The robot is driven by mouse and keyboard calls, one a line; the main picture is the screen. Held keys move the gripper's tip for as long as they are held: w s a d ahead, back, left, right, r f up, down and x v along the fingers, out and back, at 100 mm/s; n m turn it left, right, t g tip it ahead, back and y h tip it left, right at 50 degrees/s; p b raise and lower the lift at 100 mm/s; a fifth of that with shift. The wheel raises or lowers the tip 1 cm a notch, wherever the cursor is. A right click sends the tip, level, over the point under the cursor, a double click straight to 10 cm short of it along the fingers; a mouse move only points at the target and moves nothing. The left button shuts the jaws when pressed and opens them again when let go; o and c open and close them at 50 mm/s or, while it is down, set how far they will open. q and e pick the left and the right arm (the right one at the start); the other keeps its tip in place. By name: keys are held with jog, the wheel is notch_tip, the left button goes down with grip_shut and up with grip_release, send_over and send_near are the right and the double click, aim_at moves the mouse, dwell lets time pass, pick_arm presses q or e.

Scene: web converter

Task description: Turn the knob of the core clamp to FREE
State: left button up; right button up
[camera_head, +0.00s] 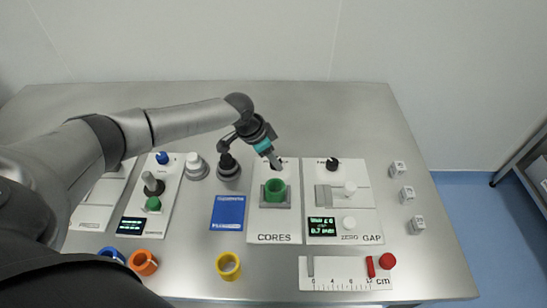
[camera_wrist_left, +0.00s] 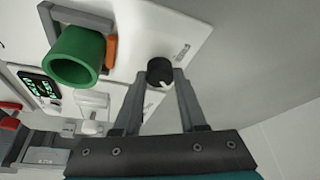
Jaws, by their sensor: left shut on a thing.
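The core clamp's black round knob (camera_wrist_left: 160,70) is at the end of the white CORES panel (camera_head: 264,229) beyond the green core. My left gripper (camera_head: 275,162) reaches down to that end of the panel and hides the knob in the head view. In the left wrist view the fingertips of my left gripper (camera_wrist_left: 163,76) close on the knob from two sides. The green core (camera_head: 275,190) sits upright in a grey holder and also shows in the left wrist view (camera_wrist_left: 76,58). My right gripper is out of view.
A GAP panel (camera_head: 371,227) with another black knob (camera_head: 332,164) stands just right. A blue booklet (camera_head: 228,212) lies left of CORES. Blue, orange and yellow rings (camera_head: 229,266) and a ruler plate (camera_head: 345,274) are in front. Grey-white cubes (camera_head: 407,193) stand at right.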

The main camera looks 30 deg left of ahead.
pick_arm(q)
grip_shut()
jog(key=shift+s+r+n+p, duration=0.1)
jog(key=shift+n+p, duration=0.2)
jog(key=shift+p, duration=0.3)
jog(key=n+y+p, duration=0.1)
jog(key=n+p, duration=0.1)
jog(key=p, duration=0.1)
jog(key=n+p, duration=0.2)
jog(key=p, duration=0.1)
jog(key=n+y+p, duration=0.1)
jog(key=n+p, duration=0.2)
jog(key=p, duration=0.1)
jog(key=shift+s+d+t+y, duration=0.1)
jog(key=shift+d+t+y, duration=0.2)
jog(key=shift+d+t, duration=0.1)
jog(key=shift+n+y+p, duration=0.4)
jog(key=shift+n+p, duration=0.3)
jog(key=shift+n, duration=0.1)
jog(key=shift+n+y+p, duration=0.3)
jog(key=shift+n+p, duration=0.15)
jog(key=shift+n, duration=0.55)
jog(key=shift+d+n+g+y, duration=0.1)
jog(key=shift+n+g+y, duration=0.25)
jog(key=shift+n, duration=0.75)
jog(key=shift+n+y, duration=0.45)
jog(key=shift+n, duration=0.75)
jog(key=shift+w+g, duration=0.2)
jog(key=shift+g, duration=0.05)
